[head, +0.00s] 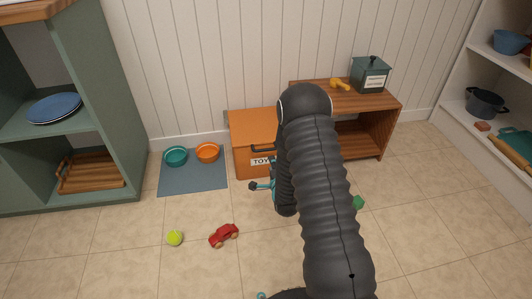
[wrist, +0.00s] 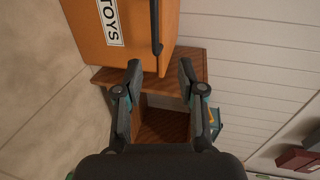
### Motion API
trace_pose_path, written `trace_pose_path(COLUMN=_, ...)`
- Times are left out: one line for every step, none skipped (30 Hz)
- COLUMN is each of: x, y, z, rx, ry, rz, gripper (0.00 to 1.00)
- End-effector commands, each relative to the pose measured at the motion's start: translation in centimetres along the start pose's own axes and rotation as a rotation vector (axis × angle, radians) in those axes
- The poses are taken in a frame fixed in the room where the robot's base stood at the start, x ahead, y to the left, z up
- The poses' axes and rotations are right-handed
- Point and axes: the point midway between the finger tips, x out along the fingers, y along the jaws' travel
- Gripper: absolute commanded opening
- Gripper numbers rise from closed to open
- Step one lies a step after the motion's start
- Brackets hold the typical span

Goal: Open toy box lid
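The orange toy box (head: 250,123) stands against the wall, its lid looking shut, with a white TOYS label on its front. A dark bar handle (head: 263,149) sits at the front near the lid edge. My arm hides the box's right part. In the wrist view the box (wrist: 92,35) fills the upper left, with the label and the dark handle (wrist: 155,28) showing. My gripper (wrist: 160,72) is open and empty, its fingertips just below the handle end in that picture. In the head view my gripper (head: 262,186) is partly hidden by my arm, in front of the box.
A low wooden bench (head: 376,112) with a green canister (head: 371,75) stands right of the box. A blue mat (head: 192,183) with two bowls lies to the left.

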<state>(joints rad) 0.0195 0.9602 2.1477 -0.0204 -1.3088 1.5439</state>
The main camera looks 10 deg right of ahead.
Motion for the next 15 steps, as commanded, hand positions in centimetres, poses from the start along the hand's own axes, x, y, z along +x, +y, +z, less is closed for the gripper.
trace_pose_path(x=0.0, y=0.7, z=0.0, rx=0.013, ry=0.000, rz=-0.006, gripper=0.39)
trace_pose_path(x=0.1, y=0.9, z=0.0, rx=0.019, ry=0.000, rz=-0.010, gripper=0.39)
trace_pose_path(x=0.1, y=1.1, z=0.0, rx=0.026, ry=0.000, rz=-0.015, gripper=0.39)
trace_pose_path(x=0.2, y=1.1, z=0.0, rx=0.030, ry=0.000, rz=-0.018, gripper=0.39)
trace_pose_path(x=0.3, y=1.2, z=0.0, rx=0.032, ry=0.000, rz=-0.019, gripper=0.39)
trace_pose_path(x=0.6, y=1.2, z=0.0, rx=0.033, ry=0.000, rz=-0.020, gripper=0.39)
trace_pose_path(x=0.8, y=1.2, z=0.0, rx=0.033, ry=0.000, rz=-0.020, gripper=0.39)
trace_pose_path(x=1.1, y=1.2, z=0.0, rx=0.033, ry=0.000, rz=-0.021, gripper=0.39)
trace_pose_path(x=1.6, y=1.2, z=0.0, rx=0.033, ry=0.000, rz=-0.022, gripper=0.39)
trace_pose_path(x=2.1, y=1.2, z=0.0, rx=0.033, ry=0.000, rz=-0.021, gripper=0.39)
trace_pose_path(x=2.6, y=1.1, z=0.0, rx=0.032, ry=0.000, rz=-0.021, gripper=0.39)
trace_pose_path(x=3.3, y=1.1, z=0.0, rx=0.032, ry=0.000, rz=-0.022, gripper=0.39)
trace_pose_path(x=3.9, y=1.1, z=0.0, rx=0.032, ry=0.000, rz=-0.022, gripper=0.39)
trace_pose_path(x=4.4, y=1.1, z=0.0, rx=0.032, ry=0.000, rz=-0.022, gripper=0.39)
trace_pose_path(x=5.2, y=1.1, z=0.0, rx=0.032, ry=0.000, rz=-0.021, gripper=0.39)
